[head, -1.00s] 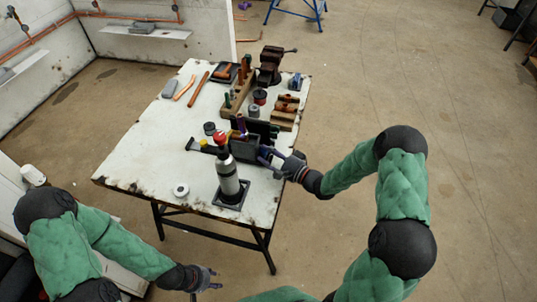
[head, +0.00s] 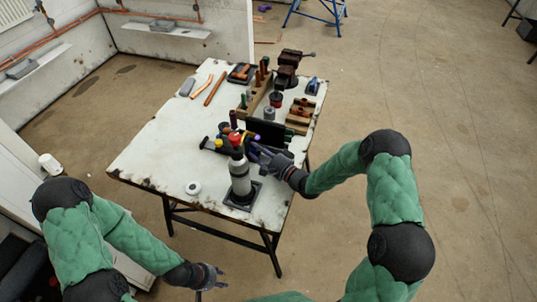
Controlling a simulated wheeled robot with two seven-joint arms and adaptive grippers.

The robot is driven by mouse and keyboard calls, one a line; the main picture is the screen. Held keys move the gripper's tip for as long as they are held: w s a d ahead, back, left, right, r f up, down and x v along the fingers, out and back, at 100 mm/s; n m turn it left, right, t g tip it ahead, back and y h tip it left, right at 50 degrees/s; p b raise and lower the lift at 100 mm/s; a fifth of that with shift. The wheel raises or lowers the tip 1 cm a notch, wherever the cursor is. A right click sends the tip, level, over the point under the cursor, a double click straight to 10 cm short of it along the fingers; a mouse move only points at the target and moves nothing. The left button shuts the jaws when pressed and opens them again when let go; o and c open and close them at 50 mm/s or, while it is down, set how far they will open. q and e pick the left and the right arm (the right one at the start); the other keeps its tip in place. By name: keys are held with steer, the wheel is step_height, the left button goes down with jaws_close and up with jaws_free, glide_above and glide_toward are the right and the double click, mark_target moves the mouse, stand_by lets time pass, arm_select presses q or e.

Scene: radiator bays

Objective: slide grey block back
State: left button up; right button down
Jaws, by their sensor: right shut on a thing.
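A dark grey block (head: 265,131) is at the near right part of the white worktable, behind the gas torch. Its outline merges with dark parts around it, so its exact edges are unclear. My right gripper (head: 262,156) reaches in from the right at its near side, shut, apparently on this block; the fingers are small and partly hidden. A lighter grey block (head: 187,87) lies apart at the table's far left edge. My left gripper (head: 211,276) is below the table's front edge, away from everything, with its fingers apart and empty.
The gas torch (head: 240,178), with a red top, stands upright just left of my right gripper. A white roll (head: 193,188) lies to its left. A vise (head: 288,72) and tool rack (head: 252,92) stand behind. The left middle of the worktable (head: 160,140) is clear.

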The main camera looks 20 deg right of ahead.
steer(key=shift+w+a+r, duration=0.25)
steer(key=shift+w+r, duration=0.15)
steer(key=shift+w, duration=0.05)
steer(key=c, duration=1)
jaws_free()
steer(key=shift+s+f, duration=0.1)
steer(key=shift+f, duration=0.1)
steer(key=shift+s, duration=0.2)
steer(key=v, duration=1)
steer(key=shift+s+d, duration=0.25)
steer(key=shift+d, duration=0.05)
steer(key=shift+s+d, duration=0.25)
steer(key=shift+s, duration=0.15)
